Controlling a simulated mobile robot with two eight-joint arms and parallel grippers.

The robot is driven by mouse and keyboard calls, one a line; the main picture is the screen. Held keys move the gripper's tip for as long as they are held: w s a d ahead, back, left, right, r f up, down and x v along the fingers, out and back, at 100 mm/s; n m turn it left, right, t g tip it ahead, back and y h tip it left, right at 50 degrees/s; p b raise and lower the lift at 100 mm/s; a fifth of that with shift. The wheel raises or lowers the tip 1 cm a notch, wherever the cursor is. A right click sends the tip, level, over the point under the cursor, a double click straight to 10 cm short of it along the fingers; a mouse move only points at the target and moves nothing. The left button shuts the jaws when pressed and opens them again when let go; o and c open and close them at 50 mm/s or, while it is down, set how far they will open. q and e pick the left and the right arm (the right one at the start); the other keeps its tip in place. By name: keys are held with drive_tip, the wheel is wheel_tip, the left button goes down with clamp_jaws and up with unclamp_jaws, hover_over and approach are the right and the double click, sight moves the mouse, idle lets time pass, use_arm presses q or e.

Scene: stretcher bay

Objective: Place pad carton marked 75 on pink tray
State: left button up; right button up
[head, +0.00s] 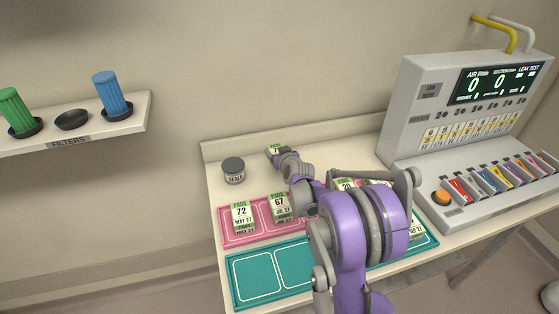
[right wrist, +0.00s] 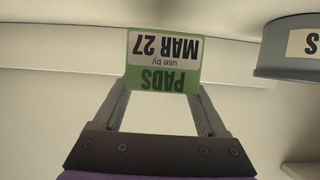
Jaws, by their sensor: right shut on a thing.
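My right gripper (head: 282,156) is shut on a green and white pad carton (head: 274,149) at the back of the table. Its number is partly hidden in the head view; only a 7 shows. In the right wrist view the carton (right wrist: 163,60) sits between the fingertips (right wrist: 162,92) and reads PADS, use by MAR 27, upside down. The pink tray (head: 232,238) lies nearer the front, with cartons marked 72 (head: 242,215) and 67 (head: 280,207) standing on its left part. My right arm hides its right part. My left gripper is not in view.
A grey SEALS tin (head: 233,170) stands left of the held carton. A teal tray (head: 258,277) lies at the front edge. More cartons, one marked 20 (head: 346,185), show partly behind my arm. A leak tester (head: 450,110) stands right; a filter shelf (head: 130,123) hangs left.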

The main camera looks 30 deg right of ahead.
drive_tip(key=shift+f, duration=1.85)
drive_tip(key=shift+f, duration=0.25)
drive_tip(key=o, duration=1.5)
drive_tip(key=shift+r, duration=0.1)
drive_tip(key=shift+r, duration=0.1)
